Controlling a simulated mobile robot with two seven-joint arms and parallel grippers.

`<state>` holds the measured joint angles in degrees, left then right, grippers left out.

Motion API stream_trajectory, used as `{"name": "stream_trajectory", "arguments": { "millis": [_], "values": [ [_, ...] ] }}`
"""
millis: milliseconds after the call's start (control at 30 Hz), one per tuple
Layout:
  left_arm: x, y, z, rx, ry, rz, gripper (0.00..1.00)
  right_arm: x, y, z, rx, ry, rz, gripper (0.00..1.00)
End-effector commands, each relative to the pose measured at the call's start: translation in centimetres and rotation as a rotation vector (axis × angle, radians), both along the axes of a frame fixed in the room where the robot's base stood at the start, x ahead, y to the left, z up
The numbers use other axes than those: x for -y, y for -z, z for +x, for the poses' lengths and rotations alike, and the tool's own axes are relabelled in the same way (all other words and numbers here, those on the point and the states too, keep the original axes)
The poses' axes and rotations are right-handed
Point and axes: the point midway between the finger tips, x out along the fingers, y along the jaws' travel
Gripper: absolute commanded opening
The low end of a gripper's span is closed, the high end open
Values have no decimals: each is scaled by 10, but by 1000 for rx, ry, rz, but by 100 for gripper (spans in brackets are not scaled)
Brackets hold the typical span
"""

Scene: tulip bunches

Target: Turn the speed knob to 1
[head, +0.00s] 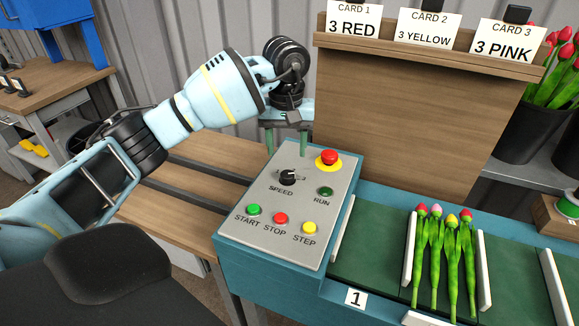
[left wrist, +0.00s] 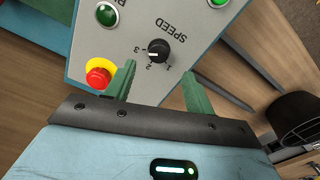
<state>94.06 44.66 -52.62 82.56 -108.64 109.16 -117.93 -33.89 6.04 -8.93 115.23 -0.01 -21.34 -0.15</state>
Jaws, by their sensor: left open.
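The speed knob (head: 287,177) is a small black dial on the grey control panel (head: 262,185), above the word SPEED. In the left wrist view the knob (left wrist: 158,50) has the numbers 1, 2 and 3 around it. Its white mark seems to face between 2 and 3, but is too small to be sure. My left gripper (head: 286,145) points down near the panel's far edge, its green fingers apart and empty. In the left wrist view the gripper (left wrist: 160,88) has the knob ahead, between the lines of its fingers and not touched. My right gripper is out of view.
A red stop button (head: 329,158) on a yellow base and a green RUN button (head: 325,191) sit near the knob. START, STOP and STEP buttons line the panel's near side. Several tulips (head: 440,245) lie on the green conveyor at right. A wooden board (head: 400,110) stands behind.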

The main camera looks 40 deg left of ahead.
Motion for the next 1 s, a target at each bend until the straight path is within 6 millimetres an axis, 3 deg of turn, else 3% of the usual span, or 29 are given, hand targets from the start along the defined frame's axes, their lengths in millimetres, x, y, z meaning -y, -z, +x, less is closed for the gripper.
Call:
{"name": "stream_trajectory", "arguments": {
  "millis": [500,900,1000],
  "values": [
    [0,67,0,-1,0,-1,54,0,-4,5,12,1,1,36],
    [0,74,0,0,0,0,54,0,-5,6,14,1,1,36],
    [0,74,0,0,0,0,41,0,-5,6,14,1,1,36]
  ]
}}
